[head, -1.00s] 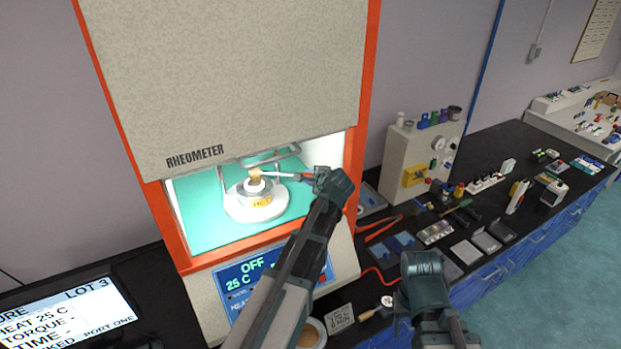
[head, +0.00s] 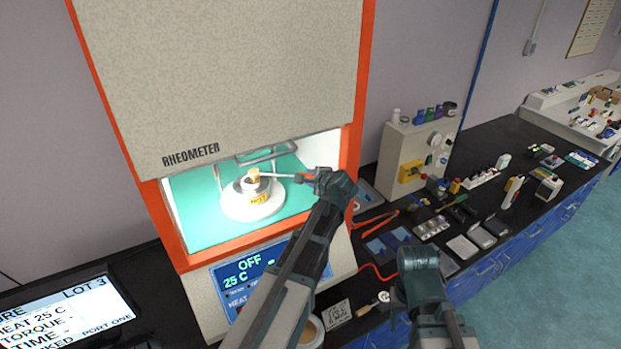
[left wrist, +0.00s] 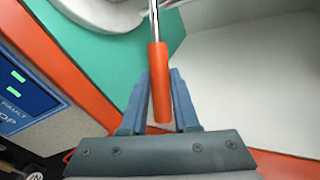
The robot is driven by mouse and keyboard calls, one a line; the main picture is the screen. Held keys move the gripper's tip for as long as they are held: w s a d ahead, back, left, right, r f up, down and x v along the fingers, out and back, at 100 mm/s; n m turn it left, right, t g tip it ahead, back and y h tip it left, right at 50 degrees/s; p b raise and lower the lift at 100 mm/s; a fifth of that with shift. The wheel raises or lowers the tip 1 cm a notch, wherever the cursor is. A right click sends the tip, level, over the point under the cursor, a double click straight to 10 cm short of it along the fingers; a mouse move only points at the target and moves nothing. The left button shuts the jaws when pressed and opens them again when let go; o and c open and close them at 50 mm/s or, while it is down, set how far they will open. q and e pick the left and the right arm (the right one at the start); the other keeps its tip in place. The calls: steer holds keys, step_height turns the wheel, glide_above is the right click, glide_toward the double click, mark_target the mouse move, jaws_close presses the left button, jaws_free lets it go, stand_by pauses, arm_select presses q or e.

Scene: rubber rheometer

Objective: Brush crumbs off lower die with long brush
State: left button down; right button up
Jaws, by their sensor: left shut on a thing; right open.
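My left gripper (head: 318,181) reaches to the opening of the rheometer and is shut on the long brush. The brush's orange handle (left wrist: 159,85) lies between its fingers in the left wrist view. The brush's thin metal shaft (head: 282,177) points left into the chamber. Its tan bristle head (head: 253,174) is at the top of the lower die (head: 254,187); I cannot tell whether it touches. The die sits on a round white base (head: 252,206) with a yellow hot label. Crumbs are too small to make out. My right gripper (head: 418,262) is open and empty above the bench.
The orange-framed rheometer (head: 215,80) has its chamber open, with a grey wire frame (head: 268,155) behind the die. A display (head: 245,277) reads OFF, 25 C. A monitor (head: 65,312) stands at the lower left. Tools and small blocks crowd the black bench (head: 490,185) at right.

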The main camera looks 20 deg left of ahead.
arm_select(q)
steer(key=shift+r+p, duration=0.65)
steer(key=shift+r, duration=0.15)
steer(key=shift+s, duration=0.1)
steer(key=s+d, duration=1.3)
steer(key=d, duration=0.1)
steer(key=shift+s+d, duration=0.35)
steer(key=shift+s, duration=0.05)
steer(key=w+a, duration=0.8)
steer(key=shift+a, duration=0.3)
steer(key=shift+d+f, duration=0.1)
